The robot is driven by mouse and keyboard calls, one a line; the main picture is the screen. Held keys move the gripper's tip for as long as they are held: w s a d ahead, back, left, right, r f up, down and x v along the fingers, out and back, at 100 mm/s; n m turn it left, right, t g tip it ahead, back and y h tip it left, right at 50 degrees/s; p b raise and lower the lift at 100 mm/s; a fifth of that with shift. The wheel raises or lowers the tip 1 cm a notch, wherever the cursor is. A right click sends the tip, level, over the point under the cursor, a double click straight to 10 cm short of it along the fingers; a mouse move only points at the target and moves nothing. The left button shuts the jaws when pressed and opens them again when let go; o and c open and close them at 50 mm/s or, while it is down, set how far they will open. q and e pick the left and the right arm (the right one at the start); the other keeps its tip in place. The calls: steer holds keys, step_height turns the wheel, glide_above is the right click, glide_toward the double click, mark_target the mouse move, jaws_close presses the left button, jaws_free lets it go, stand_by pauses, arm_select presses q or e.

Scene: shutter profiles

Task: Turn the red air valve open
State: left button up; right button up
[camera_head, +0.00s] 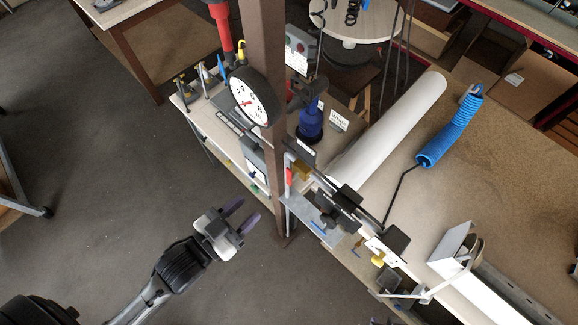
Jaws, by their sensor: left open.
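A small upright red handle (289,176), which looks like the red air valve, is at the front of the brown post, below the round gauge (252,97). Its exact turn position is too small to tell. My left gripper (243,215) is to the lower left of the red handle, clear of it, over the grey floor. Its two purple fingers are apart, with nothing between them, and point up and to the right. A small dark purple tip at the bottom edge may be part of my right gripper (378,321); its jaws are not readable.
The brown post (262,45) stands between the gripper and the back shelf. A workbench (480,150) on the right holds a white roll (390,135), a blue coiled hose (452,128) and clamp fittings (340,205). A blue bottle (311,123) stands behind the post.

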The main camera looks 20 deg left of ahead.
arm_select(q)
steer(key=r, duration=0.1)
steer(key=b, duration=0.2)
glide_toward(288, 171)
steer(key=w, duration=0.2)
steer(key=shift+t+h, duration=0.3)
steer(key=p+x, duration=0.1)
steer(key=x, duration=0.5)
steer(key=shift+w+d+f+p, duration=0.25)
steer(key=shift+w+d+p, duration=0.05)
steer(key=shift+d+p, duration=0.1)
steer(key=shift+w+d, duration=0.2)
steer(key=shift+w, duration=0.6)
steer(key=c, duration=0.7)
jaws_close()
